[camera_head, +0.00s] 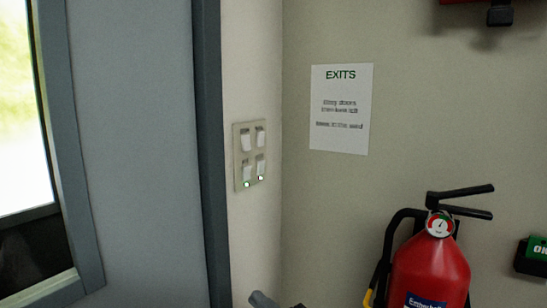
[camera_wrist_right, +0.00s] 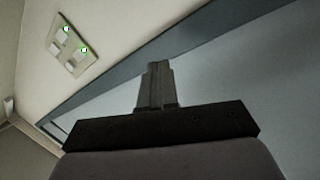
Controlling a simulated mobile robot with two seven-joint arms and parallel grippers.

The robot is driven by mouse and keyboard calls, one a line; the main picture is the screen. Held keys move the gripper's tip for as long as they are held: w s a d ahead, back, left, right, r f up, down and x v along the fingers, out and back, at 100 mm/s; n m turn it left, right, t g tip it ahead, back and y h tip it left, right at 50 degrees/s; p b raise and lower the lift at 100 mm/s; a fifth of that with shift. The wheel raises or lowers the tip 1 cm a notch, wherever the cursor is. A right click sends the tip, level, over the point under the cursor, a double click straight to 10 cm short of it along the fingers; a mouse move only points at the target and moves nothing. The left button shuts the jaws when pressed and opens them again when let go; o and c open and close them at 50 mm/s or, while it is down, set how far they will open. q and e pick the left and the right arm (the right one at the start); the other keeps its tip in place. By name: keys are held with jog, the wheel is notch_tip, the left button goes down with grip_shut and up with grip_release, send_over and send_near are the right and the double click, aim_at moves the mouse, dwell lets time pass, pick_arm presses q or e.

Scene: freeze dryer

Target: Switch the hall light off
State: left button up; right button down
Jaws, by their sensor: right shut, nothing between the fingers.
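No readable label shows which switch is for the hall light. The plate also shows tilted at the upper left of the right wrist view (camera_wrist_right: 55,50). My right gripper (camera_head: 258,298) shows only in part at the bottom edge, below the plate and apart from it. In the right wrist view its fingers (camera_wrist_right: 156,68) are shut and empty. My left gripper is not in view.
A grey door (camera_head: 140,150) with a window and a dark frame (camera_head: 211,150) stands left of the plate. A red fire extinguisher (camera_head: 430,268) and an exits notice (camera_head: 341,108) are on the right wall. The space before the plate looks clear.

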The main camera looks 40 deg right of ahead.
jog(key=w+d+r+n+g+y+b, duration=0.15)
jog(key=r+n+y, duration=0.35)
jog(key=r+n, duration=0.5)
jog(key=w+d+r+n+g+y+b, duration=0.1)
jog(key=w+r+n+g+y+b, duration=0.15)
jog(key=r+n+y, duration=0.5)
jog(key=n+t+h+b, duration=0.1)
jog(key=n+h+b, duration=0.2)
jog(key=n+h, duration=0.55)
send_near(262, 136)
jog(key=s, duration=0.1)
jog(key=s+d, duration=0.1)
jog(key=s, duration=0.1)
jog(key=shift+h, duration=0.4)
jog(key=p+x, duration=0.2)
jog(key=x, duration=0.8)
